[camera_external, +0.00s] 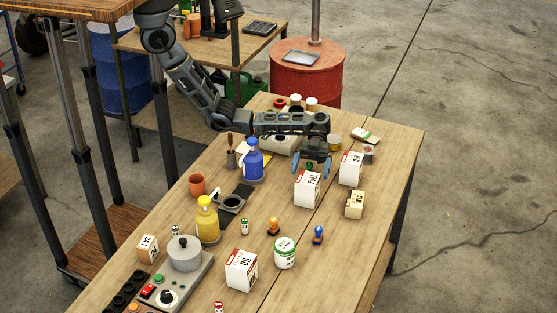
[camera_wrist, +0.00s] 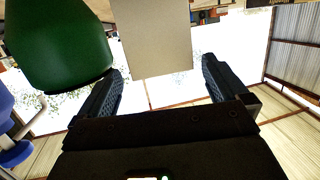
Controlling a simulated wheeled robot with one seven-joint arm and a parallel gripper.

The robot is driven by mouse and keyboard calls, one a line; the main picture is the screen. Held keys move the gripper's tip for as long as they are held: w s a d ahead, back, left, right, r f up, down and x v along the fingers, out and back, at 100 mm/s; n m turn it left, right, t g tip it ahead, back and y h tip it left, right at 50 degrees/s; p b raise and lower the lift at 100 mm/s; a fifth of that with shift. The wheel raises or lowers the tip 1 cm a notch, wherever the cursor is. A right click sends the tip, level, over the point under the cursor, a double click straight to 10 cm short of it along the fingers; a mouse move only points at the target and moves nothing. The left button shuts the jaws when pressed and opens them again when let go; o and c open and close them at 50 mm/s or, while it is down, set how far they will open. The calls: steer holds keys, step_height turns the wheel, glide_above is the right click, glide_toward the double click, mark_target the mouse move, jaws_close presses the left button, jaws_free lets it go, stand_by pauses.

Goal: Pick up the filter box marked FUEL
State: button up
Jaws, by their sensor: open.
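The white filter box with a red top edge marked FUEL (camera_external: 307,190) stands upright on the workbench in the external view. My gripper (camera_external: 311,168) is directly behind it, its fingers spread and pointing down toward the bench. In the wrist view a plain beige box face, probably the FUEL box (camera_wrist: 155,40), shows between and beyond the open fingers (camera_wrist: 163,68). No contact is visible, and the gap to the box is hard to judge. The similar AIR box (camera_external: 351,169) stands to the right of the gripper, and the OIL box (camera_external: 241,271) stands nearer the front.
A green rounded object (camera_wrist: 58,42) is close by the left finger in the wrist view. A blue bottle (camera_external: 253,165), a yellow bottle (camera_external: 207,220), a white-green tin (camera_external: 285,252) and a small tan box (camera_external: 354,204) stand around the bench (camera_external: 330,270).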

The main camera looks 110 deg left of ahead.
mark_target(308, 176)
steer(key=b+x, duration=0.2)
steer(key=x, duration=0.1)
steer(key=shift+d+f, duration=0.1)
steer(key=shift+d, duration=0.25)
steer(key=shift+w+d, duration=0.15)
steer(key=shift+d, duration=0.4)
steer(key=c, duration=1.1)
steer(key=shift+c, duration=0.4)
steer(key=shift+r, duration=0.2)
